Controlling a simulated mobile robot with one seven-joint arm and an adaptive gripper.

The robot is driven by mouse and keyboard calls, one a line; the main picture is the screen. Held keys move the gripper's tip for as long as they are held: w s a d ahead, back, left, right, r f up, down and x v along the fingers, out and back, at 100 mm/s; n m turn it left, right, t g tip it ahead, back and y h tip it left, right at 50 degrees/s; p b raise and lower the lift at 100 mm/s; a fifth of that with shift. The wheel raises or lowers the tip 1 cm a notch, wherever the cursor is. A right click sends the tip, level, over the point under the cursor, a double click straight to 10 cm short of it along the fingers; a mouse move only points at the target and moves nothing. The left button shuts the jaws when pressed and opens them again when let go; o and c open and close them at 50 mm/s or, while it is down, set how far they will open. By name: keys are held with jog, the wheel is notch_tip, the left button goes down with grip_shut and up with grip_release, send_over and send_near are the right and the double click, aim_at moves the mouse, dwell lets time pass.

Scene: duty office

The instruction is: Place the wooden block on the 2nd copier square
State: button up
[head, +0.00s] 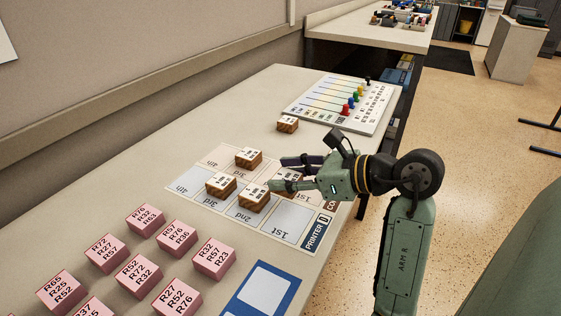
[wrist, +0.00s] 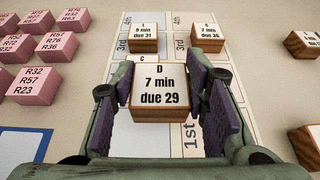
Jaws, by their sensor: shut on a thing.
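In the head view the gripper (head: 290,173) holds this block (head: 291,174) over the copier side of the sheet. Its height above the sheet is hard to tell. The sheet (head: 185,187) has a printer row and a copier row of squares. The 2nd copier square is mostly hidden by my gripper and the held block. A "1st" label shows just right of the held block in the wrist view.
Wooden blocks stand on the 2nd (head: 254,197) and 3rd (head: 221,185) printer squares and the 3rd copier square (head: 248,157). Another block (head: 287,124) is off the sheet. Pink blocks (head: 145,220) fill the near table. A pegged board (head: 345,105) lies farther back.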

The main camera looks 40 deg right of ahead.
jog(key=w+d+p, duration=0.1)
jog(key=w, duration=0.2)
jog(key=w+d, duration=0.2)
jog(key=w, duration=0.1)
jog(key=w+d+p, duration=0.1)
jog(key=w+d, duration=0.1)
jog(key=w, duration=0.1)
jog(key=shift+d+f+p, duration=0.2)
jog(key=shift+f+p, duration=0.1)
jog(key=shift+f, duration=0.1)
notch_tip(320, 180, down, 3)
jog(key=shift+f+p, duration=0.15)
jog(key=shift+p, duration=0.55)
jog(key=shift+f, duration=0.2)
jog(key=shift+f+b, duration=0.2)
jog(key=shift+b, duration=0.2)
jog(key=o, duration=1.1)
jog(key=shift+o, duration=0.2)
jog(key=shift+r, duration=0.15)
